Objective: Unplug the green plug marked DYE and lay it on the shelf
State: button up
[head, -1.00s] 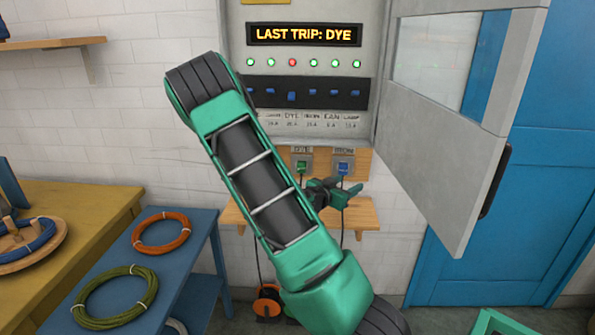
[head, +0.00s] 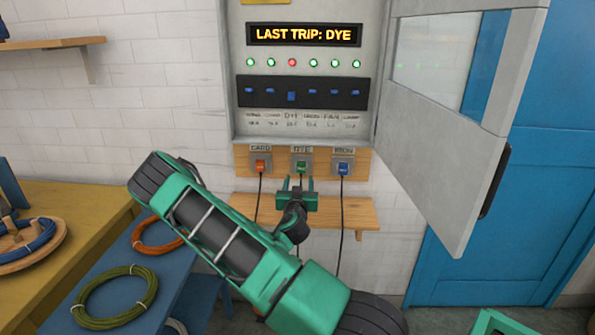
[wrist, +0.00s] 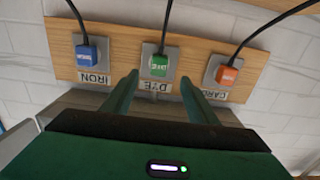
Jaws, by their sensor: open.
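The green plug (head: 301,167) sits in the middle socket under the DYE label. It also shows in the wrist view (wrist: 159,66), upside down, with its black cord running up out of the picture. My gripper (head: 297,184) is open and empty, just below and in front of the green plug. In the wrist view its two fingers (wrist: 160,88) point at the DYE socket, one on each side of the label, apart from the plug. The wooden shelf (head: 352,213) is under the sockets, with its middle partly hidden by my arm; its visible top is bare.
The open cabinet door (head: 445,140) juts out at right. A blue table (head: 80,285) with wire coils stands at left.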

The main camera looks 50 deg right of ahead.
aim_at(301, 169)
jog(key=shift+x, duration=4.45)
jog(key=shift+d, duration=0.1)
grip_shut()
jog(key=shift+v, duration=3)
